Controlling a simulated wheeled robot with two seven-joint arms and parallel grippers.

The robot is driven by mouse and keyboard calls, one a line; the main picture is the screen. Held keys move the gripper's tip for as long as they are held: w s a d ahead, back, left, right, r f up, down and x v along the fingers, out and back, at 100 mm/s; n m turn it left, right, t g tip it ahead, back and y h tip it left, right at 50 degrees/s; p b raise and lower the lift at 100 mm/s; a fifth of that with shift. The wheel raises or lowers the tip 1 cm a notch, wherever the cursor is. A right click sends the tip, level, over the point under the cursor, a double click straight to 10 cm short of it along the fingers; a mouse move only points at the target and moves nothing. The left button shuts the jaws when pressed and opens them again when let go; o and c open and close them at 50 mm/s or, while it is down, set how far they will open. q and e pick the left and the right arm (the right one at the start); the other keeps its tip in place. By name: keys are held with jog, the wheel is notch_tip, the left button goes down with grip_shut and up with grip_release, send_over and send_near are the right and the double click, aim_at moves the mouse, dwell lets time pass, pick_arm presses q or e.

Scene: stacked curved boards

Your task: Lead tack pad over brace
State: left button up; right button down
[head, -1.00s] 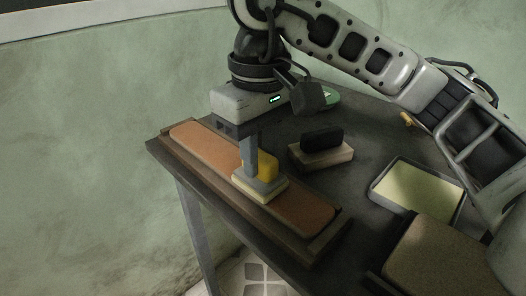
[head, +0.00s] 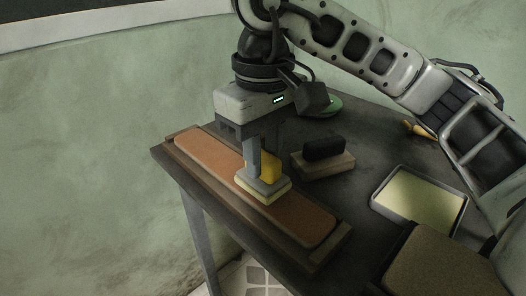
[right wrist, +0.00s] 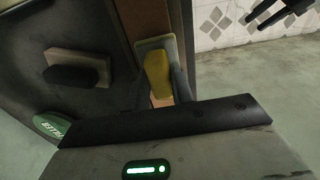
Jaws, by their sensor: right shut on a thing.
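The tack pad (head: 264,190) has a yellow grip on a grey-and-cream flat base. My right gripper (head: 260,165) is shut on its yellow grip, which also shows between the fingers in the right wrist view (right wrist: 158,72). The brace seems to be the long orange-brown board (head: 215,160) in a dark wooden frame along the table's left edge. The pad is over its middle, base flat; I cannot tell whether it touches. Dark fingers at the top right of the right wrist view appear to be my left gripper (right wrist: 272,14), spread apart and empty.
A pale block with a black grip (head: 324,157) stands right of the board. A tray with a pale yellow inside (head: 465,205) and a brown slab (head: 435,262) lie to the right. A green disc (head: 328,106) and a small tan item (head: 418,130) are farther back.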

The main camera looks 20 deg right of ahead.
notch_tip(320, 180, up, 6)
jog(key=p, duration=0.4)
jog(key=shift+p, duration=0.3)
jog(key=shift+f, duration=0.15)
